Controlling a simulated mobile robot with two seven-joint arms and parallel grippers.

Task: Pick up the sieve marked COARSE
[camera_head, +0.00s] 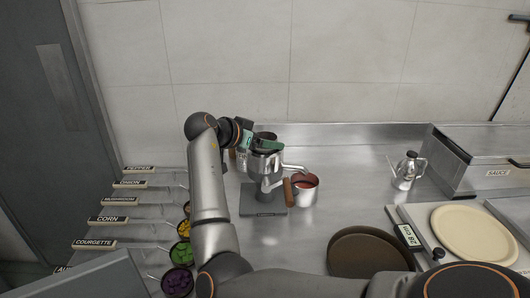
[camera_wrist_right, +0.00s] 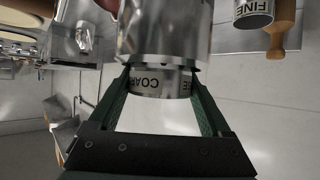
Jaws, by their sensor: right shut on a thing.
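The sieve marked COARSE (camera_wrist_right: 160,84) is between the two green fingers of my right gripper (camera_wrist_right: 160,76) in the right wrist view. The fingers press on its labelled metal band from both sides. A wider shiny metal cylinder (camera_wrist_right: 165,38) sits directly beyond the band; I cannot tell if it is part of the sieve. In the head view my right gripper (camera_head: 264,146) is at the metal ware above a grey stand base (camera_head: 262,208), and the arm hides part of it. A sieve marked FINE (camera_wrist_right: 254,14) with a wooden handle shows apart. My left gripper is out of view.
Brown round pans (camera_head: 368,255), a small metal jug (camera_head: 407,170) and a dough disc (camera_head: 475,235) are farther right. Labelled topping bowls (camera_head: 178,282) line the left. Counter between sauce pot and jug is clear.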

